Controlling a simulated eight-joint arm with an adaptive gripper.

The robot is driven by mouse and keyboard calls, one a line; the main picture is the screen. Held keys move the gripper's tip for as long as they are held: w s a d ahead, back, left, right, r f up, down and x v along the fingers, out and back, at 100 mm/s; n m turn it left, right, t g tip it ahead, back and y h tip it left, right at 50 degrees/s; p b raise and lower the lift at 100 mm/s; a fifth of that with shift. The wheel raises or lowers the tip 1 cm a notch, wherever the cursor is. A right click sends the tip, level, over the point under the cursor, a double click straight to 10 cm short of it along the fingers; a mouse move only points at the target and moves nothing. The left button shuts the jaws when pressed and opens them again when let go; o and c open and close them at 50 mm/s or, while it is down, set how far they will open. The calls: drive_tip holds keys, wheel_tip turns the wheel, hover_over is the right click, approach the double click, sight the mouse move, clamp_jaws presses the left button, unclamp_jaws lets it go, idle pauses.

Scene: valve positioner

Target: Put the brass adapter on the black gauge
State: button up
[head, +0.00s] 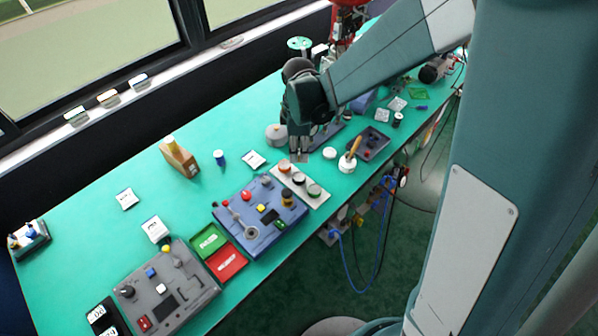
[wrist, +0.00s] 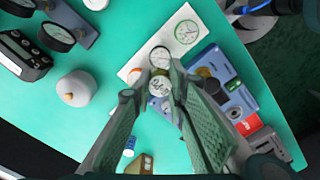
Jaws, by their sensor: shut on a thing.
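The black gauge (head: 298,178) is the middle one of three round gauges on a white plate (head: 318,200). It also shows in the wrist view (wrist: 160,56), with a white face and dark rim. My gripper (head: 299,157) is just beyond the plate's far end in the head view. In the wrist view my gripper (wrist: 156,90) is shut on a small round piece (wrist: 158,92) with a pale, dark-marked top. Its brass colour is not clear, so I cannot tell for sure that it is the adapter. It overlaps the gauge's near side in the picture; the height between them is unclear.
An orange-marked gauge (head: 284,166) and a green gauge (head: 313,190) flank the black one. A blue control panel (head: 243,222) stands beside the plate.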

sight(299, 162)
drive_tip(key=shift+f, duration=2.4)
drive_tip(key=shift+f, duration=0.15)
drive_tip(key=shift+f+b, duration=0.4)
drive_tip(key=shift+f, duration=1.55)
drive_tip(key=shift+f, duration=0.15)
drive_tip(key=o, duration=0.9)
drive_tip(key=shift+r+p, duration=0.55)
drive_tip(key=shift+r, duration=5.6)
